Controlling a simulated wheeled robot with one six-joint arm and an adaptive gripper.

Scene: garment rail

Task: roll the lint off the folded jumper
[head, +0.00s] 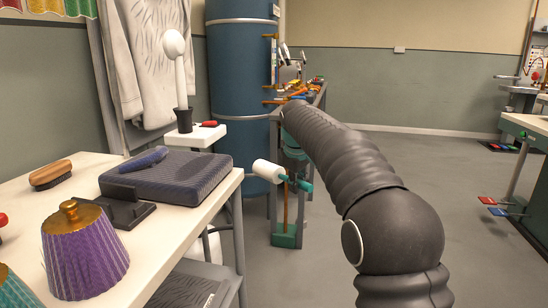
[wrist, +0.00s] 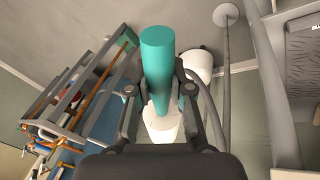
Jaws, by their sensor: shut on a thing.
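The folded jumper (head: 178,178) is a dark blue, knit-textured slab lying flat on the white table at left. No lint can be made out on it at this size. In the wrist view, my gripper (wrist: 160,90) pinches the teal handle (wrist: 157,58); the white roll (wrist: 162,128) is partly hidden.
A black stand (head: 115,208), a wooden brush (head: 50,174) and a purple pleated shade (head: 83,250) share the table (head: 165,245). A white ledge (head: 195,137) with a black cup stands behind the jumper. A blue cylinder tank (head: 240,90) rises behind.

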